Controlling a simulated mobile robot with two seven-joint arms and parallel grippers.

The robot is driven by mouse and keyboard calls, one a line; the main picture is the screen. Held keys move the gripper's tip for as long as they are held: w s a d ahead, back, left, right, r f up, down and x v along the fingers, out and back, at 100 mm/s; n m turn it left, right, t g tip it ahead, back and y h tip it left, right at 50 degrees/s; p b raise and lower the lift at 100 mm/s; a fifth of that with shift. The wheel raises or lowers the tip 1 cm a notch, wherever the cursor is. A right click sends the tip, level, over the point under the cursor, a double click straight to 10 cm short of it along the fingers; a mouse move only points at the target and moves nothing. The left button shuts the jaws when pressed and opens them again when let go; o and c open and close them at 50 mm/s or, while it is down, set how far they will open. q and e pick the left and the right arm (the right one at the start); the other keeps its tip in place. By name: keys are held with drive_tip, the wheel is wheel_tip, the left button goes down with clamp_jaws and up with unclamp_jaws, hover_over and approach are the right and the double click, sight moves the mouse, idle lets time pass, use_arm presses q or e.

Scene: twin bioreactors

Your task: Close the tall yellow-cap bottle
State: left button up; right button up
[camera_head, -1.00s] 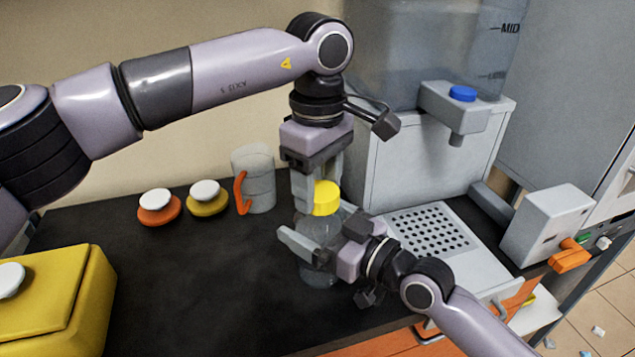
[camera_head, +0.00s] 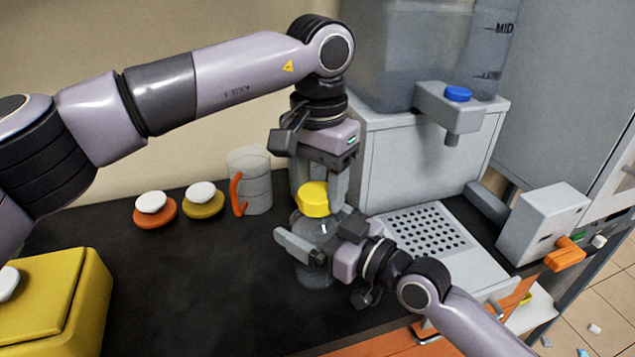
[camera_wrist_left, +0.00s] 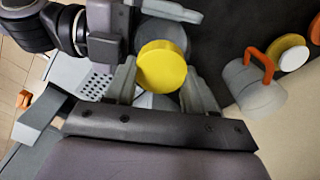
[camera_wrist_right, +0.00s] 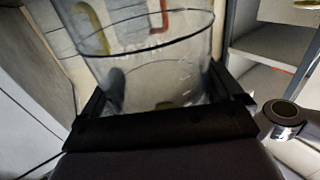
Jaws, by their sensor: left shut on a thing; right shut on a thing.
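The tall clear bottle (camera_head: 313,274) stands upright on the dark counter. The yellow cap (camera_head: 314,198) is at the bottle's top; I cannot tell whether it is seated on the neck or just above it. My left gripper (camera_head: 318,188) points down from above, shut on the cap, which shows between its fingers in the left wrist view (camera_wrist_left: 161,67). My right gripper (camera_head: 322,244) comes in from the right, shut around the bottle's body. The clear bottle fills much of the right wrist view (camera_wrist_right: 150,65). The neck is partly hidden by the cap and grippers.
A clear mug (camera_head: 255,185) with an orange handle stands behind left. An orange (camera_head: 155,213) and a yellow (camera_head: 203,207) piece with white tops sit farther left. A yellow box (camera_head: 60,310) is at front left. The dispenser with perforated tray (camera_head: 425,233) stands right. Counter left of the bottle is clear.

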use_arm(q)
drive_tip(key=shift+m, duration=0.4)
drive_tip(key=o, duration=1)
drive_tip(key=shift+r, duration=0.1)
drive_tip(key=shift+r, duration=2.15)
drive_tip(key=shift+c, duration=0.2)
